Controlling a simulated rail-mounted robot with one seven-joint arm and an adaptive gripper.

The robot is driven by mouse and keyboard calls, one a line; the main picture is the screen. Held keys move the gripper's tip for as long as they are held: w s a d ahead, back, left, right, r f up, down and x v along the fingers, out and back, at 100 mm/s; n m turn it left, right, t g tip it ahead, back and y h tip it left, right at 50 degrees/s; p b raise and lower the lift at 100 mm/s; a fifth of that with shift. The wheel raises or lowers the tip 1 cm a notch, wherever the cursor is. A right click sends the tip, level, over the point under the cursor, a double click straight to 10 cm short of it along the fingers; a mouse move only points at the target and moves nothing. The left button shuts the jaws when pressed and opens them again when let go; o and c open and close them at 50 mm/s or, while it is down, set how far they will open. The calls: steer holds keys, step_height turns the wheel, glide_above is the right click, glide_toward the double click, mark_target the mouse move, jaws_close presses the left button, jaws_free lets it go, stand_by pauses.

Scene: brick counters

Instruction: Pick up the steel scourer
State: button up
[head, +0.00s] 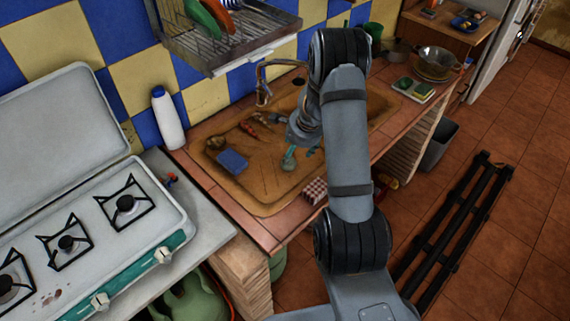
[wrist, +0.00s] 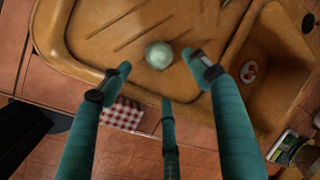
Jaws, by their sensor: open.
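The steel scourer, as far as I can tell, is a round, pale greenish-silver ball (wrist: 158,55). In the wrist view it lies on the brown drainboard of the sink (wrist: 105,38). My gripper (wrist: 161,68) has teal fingers spread wide, with the ball seen between the left and right tips. No finger appears to touch it, and the height gap is hard to judge. In the head view my gripper (head: 300,158) is low over the sink unit (head: 262,196), partly hidden by my arm, and I cannot clearly make out the scourer there.
A red checked cloth (wrist: 122,114) lies at the counter's front edge. A blue sponge (head: 232,160) lies on the drainboard's left. A tap (head: 264,85) and white bottle (head: 167,120) stand behind. A sink basin (wrist: 268,75) and sponge tray (head: 413,90) lie to the right.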

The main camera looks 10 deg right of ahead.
glide_above(292, 166)
step_height(292, 166, down, 4)
steer(key=shift+f+b, duration=0.1)
steer(key=shift+b, duration=0.35)
steer(key=x, duration=0.2)
steer(key=b+x, duration=0.1)
steer(key=x, duration=0.1)
steer(key=shift+a+f, duration=0.25)
steer(key=shift+f, duration=0.15)
steer(key=shift+c, duration=1.4)
steer(key=c, duration=0.7)
steer(key=shift+r, duration=0.1)
